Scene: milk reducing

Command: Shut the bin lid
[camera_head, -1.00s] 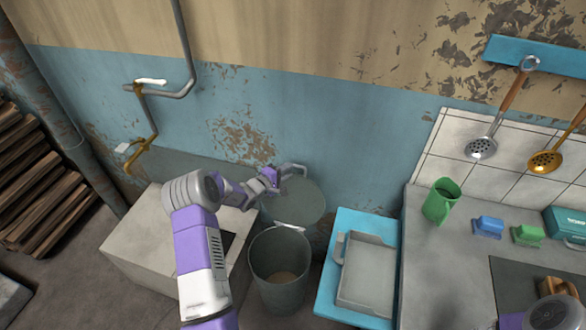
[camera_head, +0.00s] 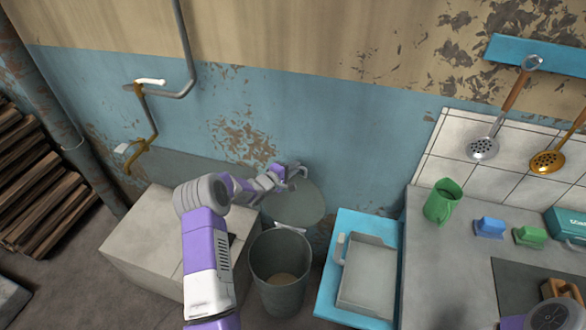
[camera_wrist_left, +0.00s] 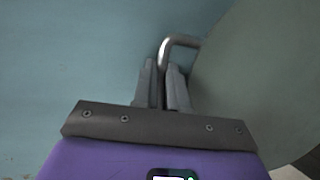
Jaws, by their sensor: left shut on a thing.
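The bin (camera_head: 280,287) is a grey-green bucket standing on the floor, open at the top. Its round lid (camera_head: 300,208) is raised behind it, leaning back near the blue wall. A bent metal handle (camera_wrist_left: 178,41) is on the lid's far edge. My left gripper (camera_head: 292,174) reaches over from the left to this handle. In the left wrist view, the left gripper's fingers (camera_wrist_left: 163,82) are closed on the end of the handle, with the lid to their right. My right gripper is not visible.
A concrete block (camera_head: 150,245) stands left of the bin, under my left arm. A blue stand with a grey tray (camera_head: 368,275) is close on the right. The counter (camera_head: 440,270) holds a green mug (camera_head: 441,202). The wall is close behind the lid.

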